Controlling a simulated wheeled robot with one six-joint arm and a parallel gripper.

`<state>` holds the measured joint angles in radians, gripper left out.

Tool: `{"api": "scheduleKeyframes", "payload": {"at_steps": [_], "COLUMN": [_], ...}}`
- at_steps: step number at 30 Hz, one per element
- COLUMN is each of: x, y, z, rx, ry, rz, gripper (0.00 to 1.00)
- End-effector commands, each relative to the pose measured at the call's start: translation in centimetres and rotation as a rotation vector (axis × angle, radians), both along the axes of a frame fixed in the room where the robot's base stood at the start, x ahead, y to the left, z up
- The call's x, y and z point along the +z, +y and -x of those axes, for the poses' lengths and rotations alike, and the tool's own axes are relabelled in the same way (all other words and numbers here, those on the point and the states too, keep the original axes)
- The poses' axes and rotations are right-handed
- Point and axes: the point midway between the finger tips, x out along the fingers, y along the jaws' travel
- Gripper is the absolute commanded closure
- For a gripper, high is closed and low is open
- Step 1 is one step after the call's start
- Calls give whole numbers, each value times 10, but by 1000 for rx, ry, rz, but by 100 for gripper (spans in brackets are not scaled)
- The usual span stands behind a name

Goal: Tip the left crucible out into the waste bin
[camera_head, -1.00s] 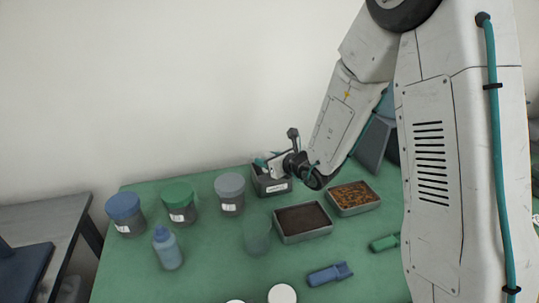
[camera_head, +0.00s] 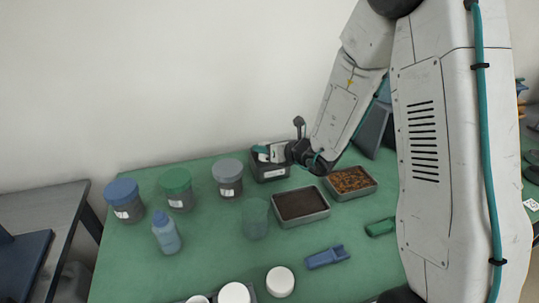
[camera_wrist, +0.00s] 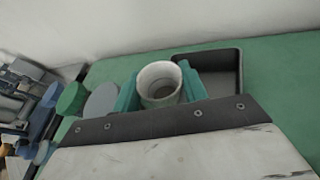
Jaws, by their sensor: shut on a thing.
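My gripper (camera_head: 265,152) is over the back of the green table, just above a dark grey labelled bin (camera_head: 270,174). In the wrist view its teal fingers (camera_wrist: 160,88) are shut on a pale grey crucible (camera_wrist: 158,70), one finger on each side. The crucible's round mouth shows, and its inside looks grey; I cannot tell how much is in it. The dark open bin (camera_wrist: 240,70) is just right of the crucible there, its visible floor bare. In the head view the crucible is too small to make out between the fingers.
Three lidded jars (camera_head: 230,187) and a blue bottle (camera_head: 166,240) stand left of the bin. A tray of dark grains (camera_head: 328,212) and one of brown bits (camera_head: 374,190) lie to its right. White round things (camera_head: 280,290) are at the front.

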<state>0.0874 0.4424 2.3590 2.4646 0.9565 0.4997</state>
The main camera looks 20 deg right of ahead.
Motion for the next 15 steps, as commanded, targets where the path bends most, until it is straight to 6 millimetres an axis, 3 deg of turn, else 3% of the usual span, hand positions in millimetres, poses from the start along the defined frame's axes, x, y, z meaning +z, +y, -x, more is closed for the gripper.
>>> {"api": "scheduleKeyframes", "payload": {"at_steps": [6,15], "x": [0,0], "y": [0,0], "z": [0,0], "rx": [-1,0], "ry": [48,61], "rz": [-116,-148], "gripper": [81,81]}}
